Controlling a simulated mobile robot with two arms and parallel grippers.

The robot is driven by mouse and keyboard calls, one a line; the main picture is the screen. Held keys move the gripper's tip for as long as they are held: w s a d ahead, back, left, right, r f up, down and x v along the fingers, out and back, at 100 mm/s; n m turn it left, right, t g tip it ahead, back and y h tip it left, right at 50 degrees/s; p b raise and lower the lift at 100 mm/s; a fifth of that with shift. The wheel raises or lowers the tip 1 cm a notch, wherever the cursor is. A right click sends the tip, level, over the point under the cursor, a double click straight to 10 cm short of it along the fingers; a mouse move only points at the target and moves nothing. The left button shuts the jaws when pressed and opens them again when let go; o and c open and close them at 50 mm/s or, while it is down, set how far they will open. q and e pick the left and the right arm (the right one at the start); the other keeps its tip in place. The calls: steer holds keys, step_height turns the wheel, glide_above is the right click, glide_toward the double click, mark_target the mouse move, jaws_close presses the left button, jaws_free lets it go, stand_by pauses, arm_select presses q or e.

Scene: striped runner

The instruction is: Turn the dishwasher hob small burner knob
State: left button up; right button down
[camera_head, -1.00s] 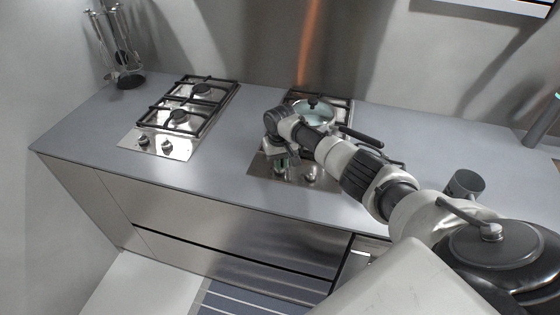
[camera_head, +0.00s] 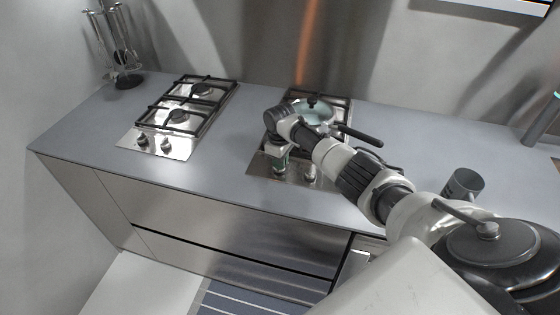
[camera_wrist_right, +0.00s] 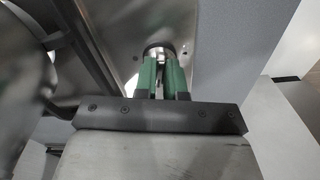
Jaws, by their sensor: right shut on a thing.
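The right hob (camera_head: 262,166) is a steel plate with a black grate, set in the grey counter. Two knobs sit at its front edge. The right one (camera_head: 309,172) is free; the left one is mostly hidden by my right gripper (camera_head: 280,166), which points down over it. In the right wrist view, the green fingers of the gripper (camera_wrist_right: 164,72) are shut on a round metallic knob (camera_wrist_right: 160,48), one finger on each side. I cannot tell from its marking which burner it serves. My left gripper is not in view.
A lidded pan (camera_head: 313,112) stands on the right hob, its handle (camera_head: 360,136) pointing right beside my forearm. A grey mug (camera_head: 463,186) stands farther right. A second hob (camera_head: 170,142) and a utensil stand (camera_head: 127,78) are at the left. The counter between the hobs is clear.

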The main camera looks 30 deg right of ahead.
stand_by(0.4)
steer(key=c, duration=1.2)
jaws_free()
steer(key=shift+n, duration=0.3)
step_height(320, 180, up, 11)
steer(key=b, duration=0.1)
steer(key=shift+b, duration=0.3)
steer(key=shift+f, duration=0.15)
